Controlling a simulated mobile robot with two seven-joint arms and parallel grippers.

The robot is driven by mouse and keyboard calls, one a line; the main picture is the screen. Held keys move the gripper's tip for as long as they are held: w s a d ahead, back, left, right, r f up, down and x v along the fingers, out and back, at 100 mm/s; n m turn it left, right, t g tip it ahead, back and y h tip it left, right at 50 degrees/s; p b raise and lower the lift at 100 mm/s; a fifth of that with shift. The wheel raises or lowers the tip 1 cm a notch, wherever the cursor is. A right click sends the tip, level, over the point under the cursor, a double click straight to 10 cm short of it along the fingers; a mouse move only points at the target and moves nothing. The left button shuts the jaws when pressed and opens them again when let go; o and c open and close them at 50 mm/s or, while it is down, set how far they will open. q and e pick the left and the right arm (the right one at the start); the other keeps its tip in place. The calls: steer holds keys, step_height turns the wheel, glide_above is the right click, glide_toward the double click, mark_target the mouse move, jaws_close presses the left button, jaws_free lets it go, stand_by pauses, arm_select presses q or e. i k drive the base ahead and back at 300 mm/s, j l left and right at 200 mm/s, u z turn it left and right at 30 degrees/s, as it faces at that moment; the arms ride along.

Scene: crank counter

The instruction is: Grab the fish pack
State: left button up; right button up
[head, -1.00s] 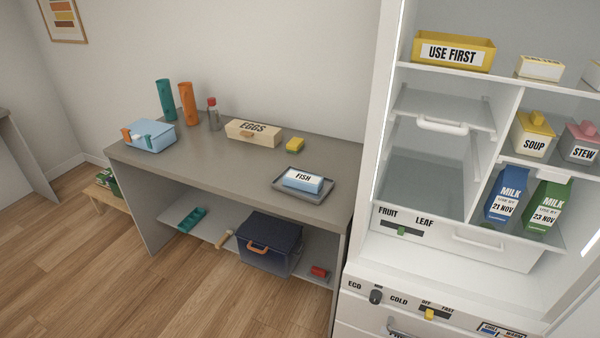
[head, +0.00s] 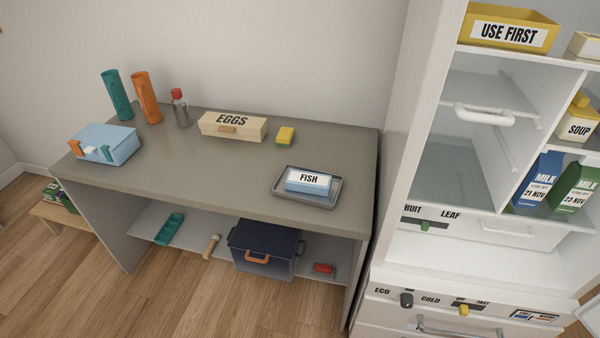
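The fish pack (head: 308,181) is a small blue box with a white top labelled FISH. It lies on a grey tray (head: 331,201) near the right front of the grey counter (head: 200,171). Neither of my grippers shows in the head view, so nothing is seen touching the pack.
The counter also holds an EGGS box (head: 232,127), a yellow sponge (head: 285,136), a bottle (head: 181,109), teal and orange cylinders and a light blue box (head: 106,145). A dark blue bin (head: 265,249) stands on the shelf below. The open fridge (head: 480,180) stands right of the counter.

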mark_target(298, 180)
steer(key=i+j, duration=0.2)
steer(key=i+j+z, duration=0.15)
steer(key=j, duration=0.3)
steer(key=i+j, duration=0.25)
steer(key=i+j+z, duration=0.05)
